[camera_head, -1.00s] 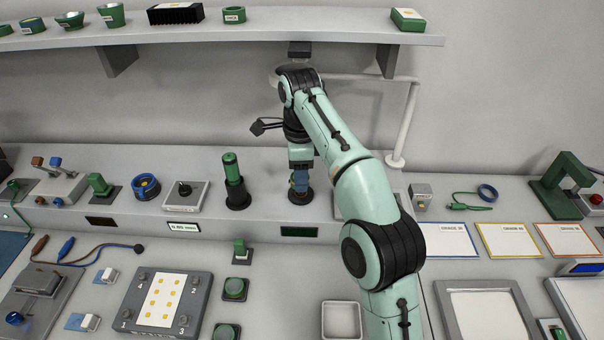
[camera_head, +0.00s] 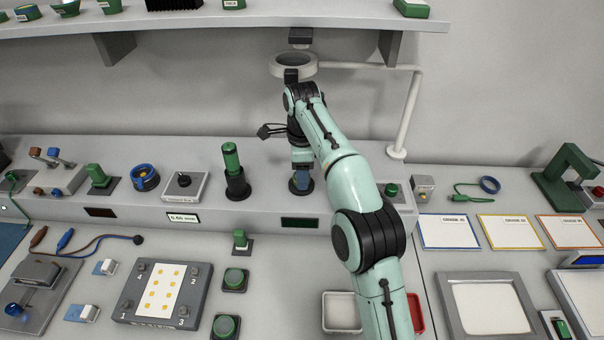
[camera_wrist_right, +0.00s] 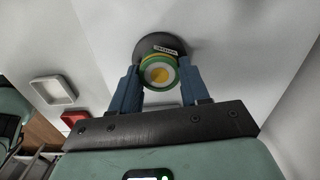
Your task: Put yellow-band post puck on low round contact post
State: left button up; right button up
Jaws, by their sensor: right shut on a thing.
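My right gripper (camera_head: 301,182) is over the low round contact post (camera_head: 301,188) on the raised ledge, fingers pointing down. Only the post's dark round base shows around the fingers. In the right wrist view the gripper (camera_wrist_right: 160,84) is shut on the yellow-band post puck (camera_wrist_right: 159,73), which has a green and yellow edge, a pale top and a yellow centre. The dark round base (camera_wrist_right: 174,43) with a small white label shows just behind the puck. The puck's underside is hidden, so I cannot tell whether it touches the post. My left gripper is not in view.
A tall green-topped post (camera_head: 233,165) stands left of the gripper. A ring lamp (camera_head: 293,65) on a white arm hangs above. A white tray (camera_head: 342,312) and a red tray (camera_head: 414,313) lie in front, partly behind my arm. The ledge right beside the post is clear.

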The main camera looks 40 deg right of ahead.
jog(key=shift+f, duration=0.2)
jog(key=o, duration=1.1)
notch_tip(320, 180, up, 8)
jog(key=p, duration=0.4)
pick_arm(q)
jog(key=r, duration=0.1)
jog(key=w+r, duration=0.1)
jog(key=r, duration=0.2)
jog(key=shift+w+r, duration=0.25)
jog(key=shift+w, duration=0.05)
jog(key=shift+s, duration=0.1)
